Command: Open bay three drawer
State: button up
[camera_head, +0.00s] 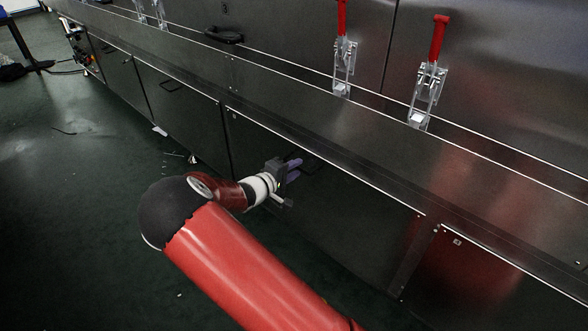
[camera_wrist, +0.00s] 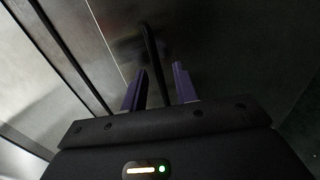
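The drawer front my gripper faces (camera_head: 345,220) is a dark metal panel in the lower row of the dryer, and it looks shut. I cannot read a bay number on it. Its black bar handle (camera_wrist: 151,55) shows in the wrist view, running between my two purple fingers; in the head view it is mostly hidden behind them. My gripper (camera_head: 292,167) is at the handle, with its fingers apart on either side of the bar. In the wrist view my gripper (camera_wrist: 160,90) shows gaps between fingers and bar, so no grip shows.
Another lower panel (camera_head: 190,115) with a black handle (camera_head: 170,86) lies to the left, and one more (camera_head: 480,275) to the right. Red-handled clamps (camera_head: 345,55) (camera_head: 430,75) stand on the upper doors above a long ledge. The dark green floor (camera_head: 80,200) at left is mostly clear.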

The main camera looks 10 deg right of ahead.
jog(key=shift+w+d, duration=0.1)
grip_shut()
dwell(0.4)
